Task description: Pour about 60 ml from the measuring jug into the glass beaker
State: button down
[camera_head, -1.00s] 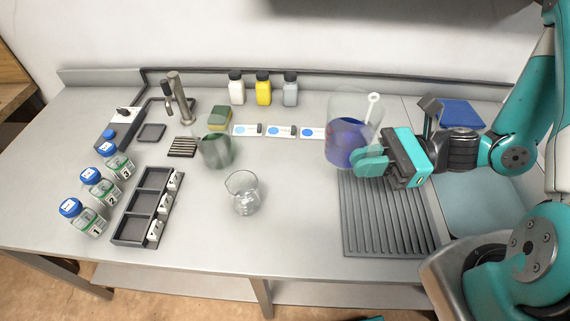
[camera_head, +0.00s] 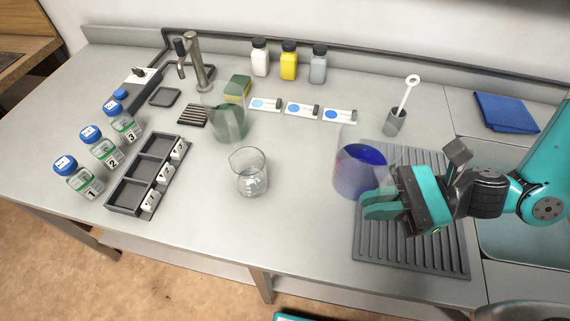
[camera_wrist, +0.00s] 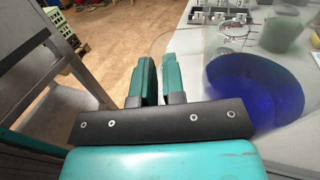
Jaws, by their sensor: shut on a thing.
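The measuring jug (camera_head: 362,168) is clear and holds dark blue liquid. My gripper (camera_head: 382,205) is shut on it from the right in the head view, at the left edge of the ribbed mat. The jug looks about upright; its grip point is hidden, and I cannot tell its height above the bench. The wrist view shows the jug's blue liquid (camera_wrist: 255,88) right of my gripper's fingers (camera_wrist: 155,80). The glass beaker (camera_head: 249,174) stands on the bench left of the jug, clear and apparently empty. It also shows beyond the jug in the wrist view (camera_wrist: 228,40).
A greenish clear vessel (camera_head: 229,122) stands behind the beaker. A black tray (camera_head: 128,200) and several blue-capped bottles (camera_head: 103,148) are at left. A holder with a white rod (camera_head: 396,122) stands behind the ribbed mat (camera_head: 440,255). Bench between beaker and jug is clear.

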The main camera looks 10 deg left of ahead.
jog(key=s+a+f+n+g+h+b, duration=0.2)
jog(key=s+a+f+n+g+b, duration=0.1)
jog(key=s+a+f, duration=0.4)
jog(key=s+a+g+b, duration=0.1)
jog(key=s+g, duration=0.1)
jog(key=s, duration=0.1)
jog(key=shift+f+n+h, duration=0.2)
jog(key=shift+n+h, duration=0.1)
jog(key=shift+h, duration=0.1)
jog(key=shift+a+r, duration=0.1)
jog(key=shift+a, duration=0.05)
